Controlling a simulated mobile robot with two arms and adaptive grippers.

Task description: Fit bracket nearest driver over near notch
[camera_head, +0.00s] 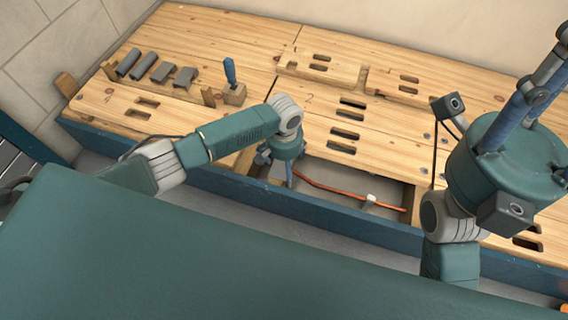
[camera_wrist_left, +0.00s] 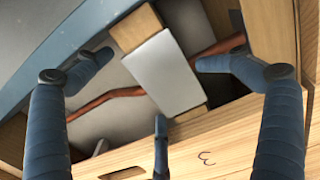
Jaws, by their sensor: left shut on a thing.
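My left gripper (camera_head: 287,175) reaches down into the open bay in the bench. In the left wrist view its blue fingers (camera_wrist_left: 157,62) are around a flat grey bracket (camera_wrist_left: 162,75), and it is shut on it. The bracket lies across the copper pipe (camera_wrist_left: 112,97), over pale wood (camera_wrist_left: 136,26) that shows at both its ends. The notch is hidden under the bracket. The driver (camera_head: 230,70) with a blue handle stands in a wooden block (camera_head: 234,95). My right gripper (camera_head: 540,88) is raised at the right, away from the bench; its finger opening is unclear.
Several grey brackets (camera_head: 161,72) lie in a row at the back left. The copper pipe, with a white clip (camera_head: 370,200), runs along the bay. Slotted boards (camera_head: 385,122) border the bay, and a blue front rail (camera_head: 330,208) edges the bench.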

